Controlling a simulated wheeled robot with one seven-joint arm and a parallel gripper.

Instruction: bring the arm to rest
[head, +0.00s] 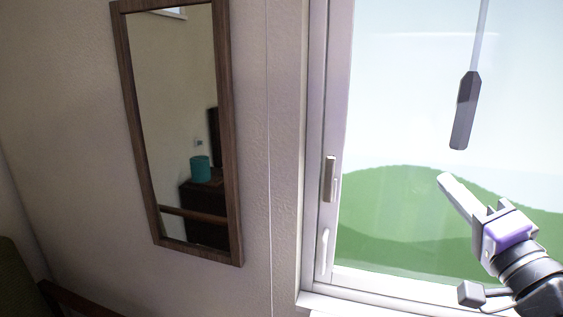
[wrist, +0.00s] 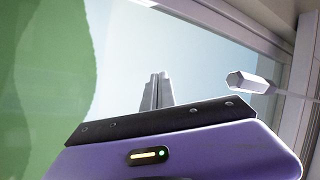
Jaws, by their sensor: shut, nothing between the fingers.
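My gripper (head: 446,182) is at the lower right of the head view, in front of the window, pointing up and to the left. Its fingers are together with nothing between them. In the wrist view my gripper (wrist: 158,78) shows as two grey fingers side by side, above the purple hand body. A grey hanging pull (head: 465,110) on a cord is above my gripper in the head view, apart from it. The pull (wrist: 250,82) also shows to the right of the fingers in the wrist view.
The window (head: 400,130) has a pale frame with a handle (head: 330,178) on its left side. A wood-framed mirror (head: 236,130) hangs on the wall left of it. A dark chair part (head: 75,300) shows at the lower left. The wall between mirror and window is bare.

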